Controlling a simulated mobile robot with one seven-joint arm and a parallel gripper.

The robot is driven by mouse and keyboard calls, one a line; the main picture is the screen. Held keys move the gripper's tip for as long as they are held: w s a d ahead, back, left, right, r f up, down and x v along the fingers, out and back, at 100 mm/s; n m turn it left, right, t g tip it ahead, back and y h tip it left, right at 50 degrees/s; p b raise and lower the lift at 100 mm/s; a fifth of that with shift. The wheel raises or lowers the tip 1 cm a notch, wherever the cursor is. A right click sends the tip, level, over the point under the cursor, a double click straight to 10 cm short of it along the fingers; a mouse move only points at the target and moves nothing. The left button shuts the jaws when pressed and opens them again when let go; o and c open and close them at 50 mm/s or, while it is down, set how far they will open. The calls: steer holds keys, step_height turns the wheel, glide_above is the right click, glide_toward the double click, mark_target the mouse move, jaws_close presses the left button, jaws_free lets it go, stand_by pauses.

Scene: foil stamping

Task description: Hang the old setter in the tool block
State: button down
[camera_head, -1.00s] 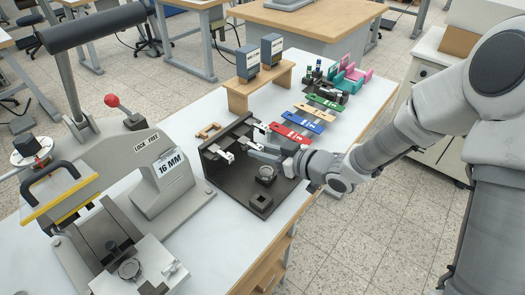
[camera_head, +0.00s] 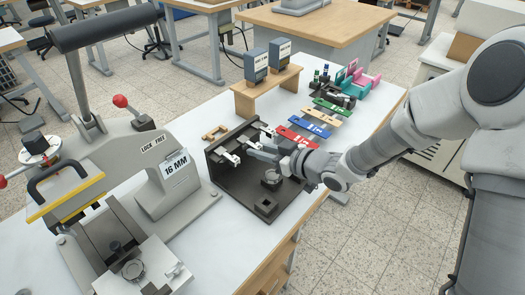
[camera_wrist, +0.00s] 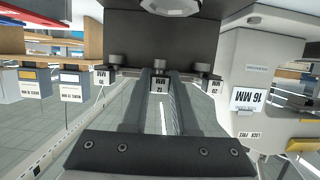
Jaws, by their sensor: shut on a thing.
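The dark tool block (camera_head: 227,176) stands on the white bench, with an upright back panel and a base that carries a round cup and a square socket. Setters with white tags are at its panel, one on the left (camera_head: 229,157) and one on the right (camera_head: 268,130). My gripper (camera_head: 252,148) is between them, close to the panel. In the wrist view, my gripper (camera_wrist: 160,76) is shut on the old setter (camera_wrist: 160,86), whose tag shows between the fingers, level with the neighbouring tags. Whether this setter rests on its holder cannot be told.
A grey press (camera_head: 165,190) marked 16 MM stands left of the block. A wooden stand (camera_head: 243,101) with two grey boxes is behind it. Red, blue, yellow and green strips (camera_head: 313,130) lie to the right. A small wooden piece (camera_head: 215,132) lies behind the block.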

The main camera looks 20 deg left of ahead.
steer(key=shift+w+a, duration=0.2)
steer(key=shift+a, duration=0.45)
steer(key=c, duration=0.6)
jaws_free()
steer(key=shift+d, duration=0.1)
steer(key=p+v, duration=0.3)
steer(key=v, duration=1.4)
steer(key=shift+d+r, duration=0.1)
steer(key=shift+d, duration=0.05)
